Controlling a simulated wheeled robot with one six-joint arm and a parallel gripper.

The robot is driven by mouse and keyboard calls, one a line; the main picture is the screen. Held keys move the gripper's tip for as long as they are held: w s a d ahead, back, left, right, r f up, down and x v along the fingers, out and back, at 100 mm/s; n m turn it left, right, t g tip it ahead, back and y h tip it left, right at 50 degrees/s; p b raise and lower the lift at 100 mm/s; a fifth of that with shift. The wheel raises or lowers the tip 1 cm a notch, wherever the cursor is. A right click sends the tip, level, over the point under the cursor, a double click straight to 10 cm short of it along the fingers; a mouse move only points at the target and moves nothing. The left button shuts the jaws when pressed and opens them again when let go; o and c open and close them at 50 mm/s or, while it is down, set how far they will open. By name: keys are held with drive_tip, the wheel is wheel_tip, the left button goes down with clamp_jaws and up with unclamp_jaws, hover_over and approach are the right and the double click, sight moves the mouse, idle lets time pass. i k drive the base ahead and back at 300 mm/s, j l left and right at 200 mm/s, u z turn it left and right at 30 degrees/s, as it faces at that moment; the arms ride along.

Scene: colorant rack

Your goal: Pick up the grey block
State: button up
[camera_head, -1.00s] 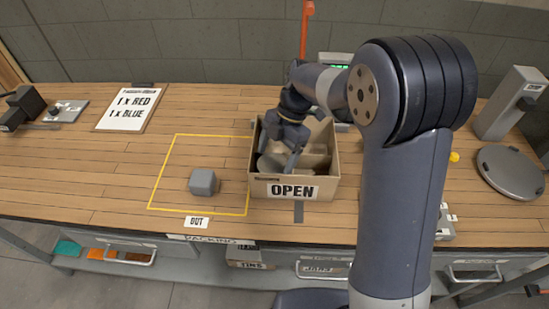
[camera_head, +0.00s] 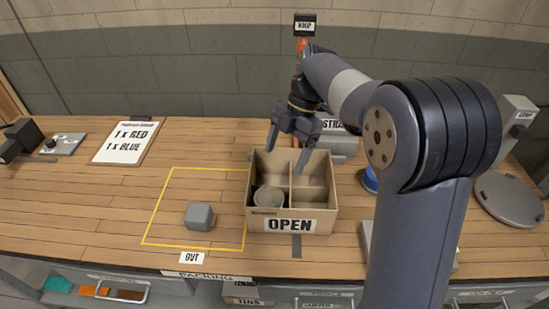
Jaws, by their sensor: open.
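The grey block (camera_head: 200,217) sits on the wooden bench inside the yellow outlined area, left of the open box. My gripper (camera_head: 288,161) is open, with its two fingers apart and pointing down. It is above the back of the cardboard box (camera_head: 258,226), to the right of the grey block and well apart from it. Nothing shows between the fingers.
The box has dividers, an "OPEN" label and a grey round tin (camera_head: 269,198) in its front left compartment. An order board (camera_head: 124,142) lies at the back left. A round grey plate (camera_head: 508,199) lies at the right.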

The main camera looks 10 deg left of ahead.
sight(198, 217)
drive_tip(key=u, duration=1.5)
